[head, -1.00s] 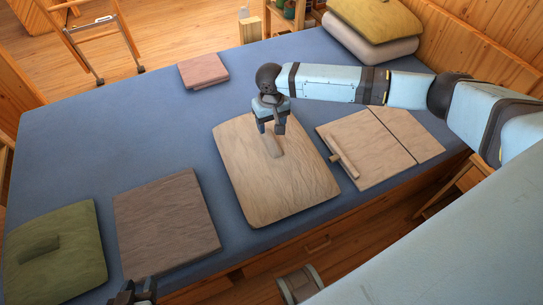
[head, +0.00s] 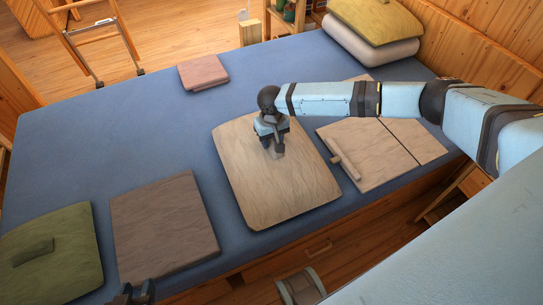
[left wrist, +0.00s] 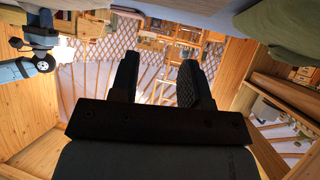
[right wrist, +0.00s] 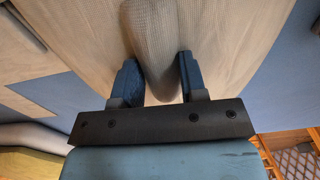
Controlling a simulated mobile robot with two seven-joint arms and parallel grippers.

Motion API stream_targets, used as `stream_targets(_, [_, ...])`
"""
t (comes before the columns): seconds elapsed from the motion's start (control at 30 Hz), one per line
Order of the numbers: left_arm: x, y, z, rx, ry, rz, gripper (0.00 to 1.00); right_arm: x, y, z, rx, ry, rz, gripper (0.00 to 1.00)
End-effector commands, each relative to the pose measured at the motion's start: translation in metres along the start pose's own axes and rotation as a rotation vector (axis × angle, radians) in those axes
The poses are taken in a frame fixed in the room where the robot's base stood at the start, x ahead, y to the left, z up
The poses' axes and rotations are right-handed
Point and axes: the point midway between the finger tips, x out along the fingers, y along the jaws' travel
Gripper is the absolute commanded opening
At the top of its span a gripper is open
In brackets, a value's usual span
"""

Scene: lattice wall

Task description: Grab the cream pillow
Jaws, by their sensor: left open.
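The cream pillow (head: 265,190) lies flat on the blue bed, near the middle of its front side. A raised handle stands on its top; the right wrist view shows this cream handle (right wrist: 158,30) large between my fingers. My right gripper (head: 275,152) points down over the pillow, its fingers (right wrist: 160,80) on either side of the handle. Whether they press on it cannot be told. My left gripper (head: 133,293) is low at the picture's bottom edge, left of centre. In the left wrist view (left wrist: 158,75) it is open and empty.
A brown pillow (head: 163,228) and a green pillow (head: 50,255) lie to the left. A tan pillow (head: 380,152) with a bar lies to the right. A small pink pillow (head: 203,73) is further back. Yellow pillow (head: 375,20) is stacked at the back right. The blue bed (head: 110,140) is clear at centre-left.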

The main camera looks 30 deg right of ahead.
Motion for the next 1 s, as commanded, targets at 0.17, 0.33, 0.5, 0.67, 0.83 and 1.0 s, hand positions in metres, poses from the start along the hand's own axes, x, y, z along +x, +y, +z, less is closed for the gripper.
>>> stream_targets(0.17, [0.001, 0.000, 0.002, 0.001, -0.003, 0.000, 0.43, 0.000, 0.000, 0.000, 0.000, 0.000, 0.000, 0.00])
stream_targets(0.33, [0.001, 0.000, 0.002, 0.001, -0.003, 0.000, 0.43, -0.001, 0.000, -0.001, 0.000, 0.001, -0.001, 0.00])
stream_targets(0.5, [0.001, 0.000, 0.002, 0.001, -0.004, -0.001, 0.43, -0.001, 0.000, 0.000, 0.000, 0.001, -0.001, 0.00])
stream_targets(0.67, [0.000, 0.000, 0.001, 0.002, -0.005, -0.001, 0.43, -0.007, 0.000, -0.001, 0.000, 0.001, -0.001, 0.00])
stream_targets(0.83, [-0.002, -0.001, -0.001, 0.005, -0.009, -0.003, 0.43, -0.027, -0.001, -0.001, 0.000, 0.002, -0.002, 0.00])
stream_targets(1.0, [-0.004, -0.002, 0.000, 0.011, -0.023, -0.009, 0.43, -0.065, 0.000, -0.001, -0.001, 0.004, -0.003, 0.00])
